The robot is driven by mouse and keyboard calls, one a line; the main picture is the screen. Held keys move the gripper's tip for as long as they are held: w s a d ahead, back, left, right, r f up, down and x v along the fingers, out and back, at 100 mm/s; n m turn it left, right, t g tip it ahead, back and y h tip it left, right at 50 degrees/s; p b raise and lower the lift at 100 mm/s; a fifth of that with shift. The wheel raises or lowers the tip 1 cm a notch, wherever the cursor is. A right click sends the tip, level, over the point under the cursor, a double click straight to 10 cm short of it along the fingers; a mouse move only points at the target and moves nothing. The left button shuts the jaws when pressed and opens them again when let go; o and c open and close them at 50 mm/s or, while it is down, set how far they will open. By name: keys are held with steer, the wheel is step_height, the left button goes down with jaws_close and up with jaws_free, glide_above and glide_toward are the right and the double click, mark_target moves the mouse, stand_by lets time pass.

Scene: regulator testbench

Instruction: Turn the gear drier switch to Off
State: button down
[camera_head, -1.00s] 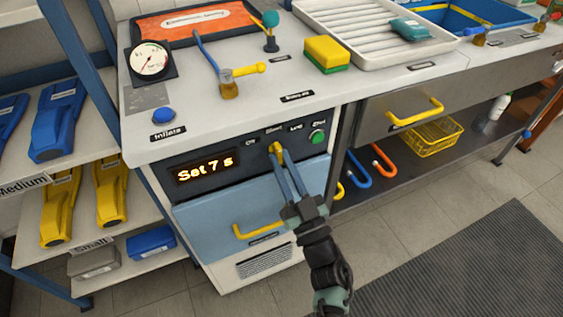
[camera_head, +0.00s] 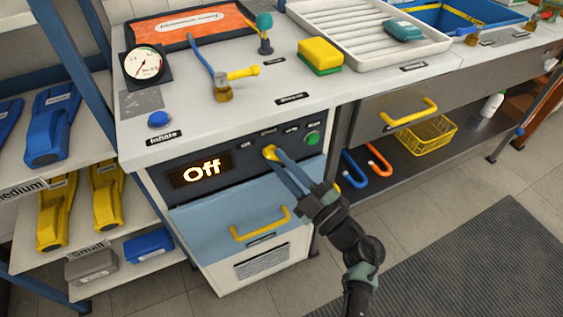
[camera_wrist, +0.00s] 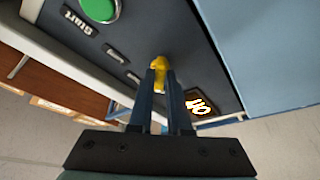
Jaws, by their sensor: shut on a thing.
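The gear drier switch is a yellow knob (camera_head: 269,153) on the dark front panel (camera_head: 232,160) of the drier. The drier's display (camera_head: 201,171) reads "Off" in lit letters. My gripper (camera_head: 275,158) reaches the panel from the lower right and is shut on the yellow knob. In the wrist view the two fingers (camera_wrist: 160,72) hold the knob (camera_wrist: 158,68) between their tips. The fingers cover part of the knob. The display also shows at the right of the wrist view (camera_wrist: 199,104).
A green Start button (camera_head: 312,138) is right of the knob. A blue drawer with a yellow handle (camera_head: 261,226) lies below. A blue Inflate button (camera_head: 158,119), a gauge (camera_head: 145,63) and a yellow-green sponge (camera_head: 320,56) are on the worktop. Shelves with blue and yellow items stand left.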

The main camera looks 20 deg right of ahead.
steer(key=shift+n, duration=0.5)
steer(key=c, duration=0.9)
jaws_free()
steer(key=shift+o, duration=0.2)
steer(key=p+v, duration=0.1)
steer(key=v, duration=1.2)
steer(key=shift+r, duration=0.15)
